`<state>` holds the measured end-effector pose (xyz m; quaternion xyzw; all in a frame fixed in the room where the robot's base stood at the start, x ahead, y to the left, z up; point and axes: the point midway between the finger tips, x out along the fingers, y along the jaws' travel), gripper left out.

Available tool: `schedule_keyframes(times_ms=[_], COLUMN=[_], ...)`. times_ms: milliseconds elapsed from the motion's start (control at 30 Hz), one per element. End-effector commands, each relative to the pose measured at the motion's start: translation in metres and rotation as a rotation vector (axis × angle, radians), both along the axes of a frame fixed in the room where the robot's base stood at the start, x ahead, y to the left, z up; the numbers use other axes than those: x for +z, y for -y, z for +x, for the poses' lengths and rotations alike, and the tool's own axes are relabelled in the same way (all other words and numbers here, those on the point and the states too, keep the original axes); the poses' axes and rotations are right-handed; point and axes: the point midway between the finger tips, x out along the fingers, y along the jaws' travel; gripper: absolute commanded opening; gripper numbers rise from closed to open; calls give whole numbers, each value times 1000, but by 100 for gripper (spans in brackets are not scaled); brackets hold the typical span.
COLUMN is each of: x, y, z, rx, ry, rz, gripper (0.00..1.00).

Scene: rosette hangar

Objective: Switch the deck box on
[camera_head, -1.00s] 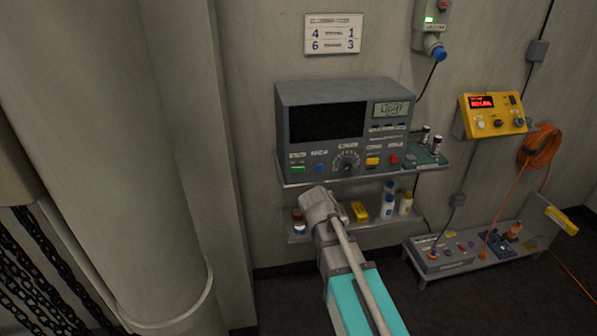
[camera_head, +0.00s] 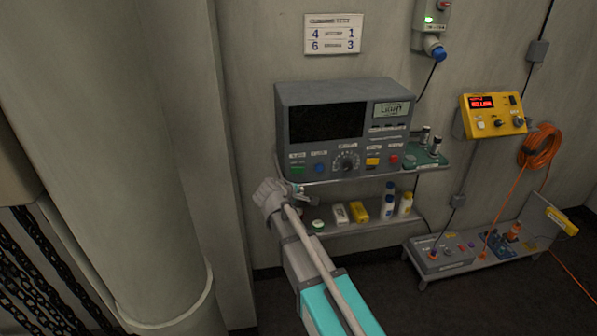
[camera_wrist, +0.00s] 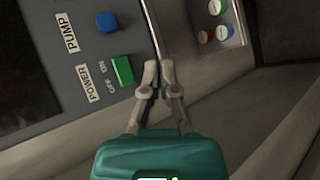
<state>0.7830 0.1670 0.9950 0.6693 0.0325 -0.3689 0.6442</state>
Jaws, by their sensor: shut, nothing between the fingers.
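The grey box with a dark screen, likely the deck box (camera_head: 375,143), stands on a wall shelf. Its green POWER switch (camera_wrist: 122,70), marked OFF and ON, shows at its lower left corner; it also shows in the head view (camera_head: 298,169). A blue PUMP button (camera_wrist: 107,21) is beside it. My gripper (camera_wrist: 159,70) is shut and empty. In the wrist view its tips are just right of the green switch; I cannot tell whether they touch it. In the head view it is below the box's left end, partly hidden by my wrist.
Bottles (camera_head: 388,206) and a yellow carton (camera_head: 359,212) stand on the lower shelf (camera_head: 370,229). A yellow control box (camera_head: 493,115) and an orange cable coil (camera_head: 539,148) hang at right. A low bench (camera_head: 455,268) carries more equipment. A thick pillar (camera_head: 130,170) rises at left.

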Motion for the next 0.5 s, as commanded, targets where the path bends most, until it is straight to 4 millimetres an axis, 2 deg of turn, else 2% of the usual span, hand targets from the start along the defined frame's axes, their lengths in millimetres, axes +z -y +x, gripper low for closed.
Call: schedule_keyframes(times_ms=[267, 500], x=[0, 0], y=[0, -2], z=[5, 23], rx=[-1, -2], ry=[0, 0], rz=[1, 1], gripper=[0, 0])
